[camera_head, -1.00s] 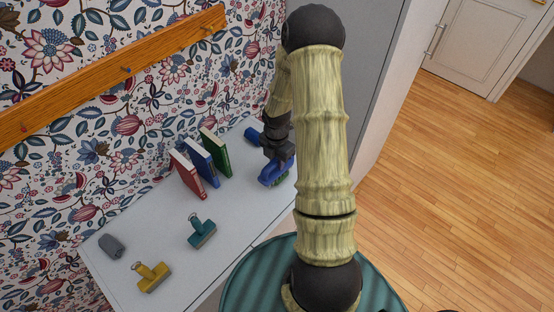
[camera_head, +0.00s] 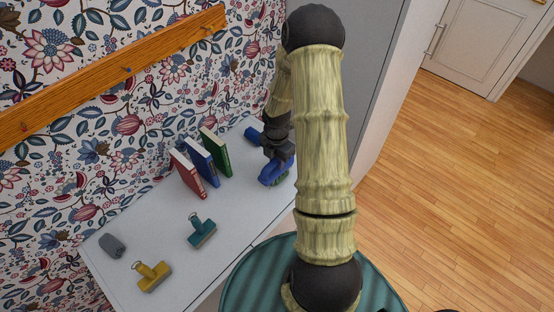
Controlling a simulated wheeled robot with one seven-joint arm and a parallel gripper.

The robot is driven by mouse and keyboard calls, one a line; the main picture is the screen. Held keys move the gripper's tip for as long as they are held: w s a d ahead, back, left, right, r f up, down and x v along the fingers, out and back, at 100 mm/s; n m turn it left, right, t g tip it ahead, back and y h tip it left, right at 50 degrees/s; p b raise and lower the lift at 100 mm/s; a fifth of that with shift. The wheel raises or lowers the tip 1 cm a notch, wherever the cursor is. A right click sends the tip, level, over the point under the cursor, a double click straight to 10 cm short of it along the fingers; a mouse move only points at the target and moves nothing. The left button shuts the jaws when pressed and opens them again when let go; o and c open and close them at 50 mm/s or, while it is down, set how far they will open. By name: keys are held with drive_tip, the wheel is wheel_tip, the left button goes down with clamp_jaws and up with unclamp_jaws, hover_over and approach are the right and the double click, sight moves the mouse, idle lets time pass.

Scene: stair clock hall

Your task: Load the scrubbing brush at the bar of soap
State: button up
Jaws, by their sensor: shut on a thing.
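My gripper (camera_head: 277,152) is at the far right end of the grey-white counter, partly hidden by my own arm. It is shut on a blue block-like thing (camera_head: 270,174) with a green underside, which looks like the scrubbing brush. The green side faces down, close to the counter; I cannot tell whether it touches. A smaller blue piece (camera_head: 251,135) shows on the wall side of the gripper; whether it is separate is unclear. No bar of soap is clearly recognisable. A grey rounded lump (camera_head: 112,246) lies at the counter's near left end.
Red (camera_head: 188,175), blue (camera_head: 203,163) and green (camera_head: 216,152) books stand upright left of the gripper. A teal ringed tool (camera_head: 202,231) and a yellow one (camera_head: 152,276) lie nearer. The counter (camera_head: 160,224) is bare between them. A tall grey cabinet (camera_head: 374,90) rises at right.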

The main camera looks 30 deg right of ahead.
drive_tip(key=shift+r+p, duration=3.4)
drive_tip(key=shift+r, duration=0.1)
drive_tip(key=shift+f, duration=0.1)
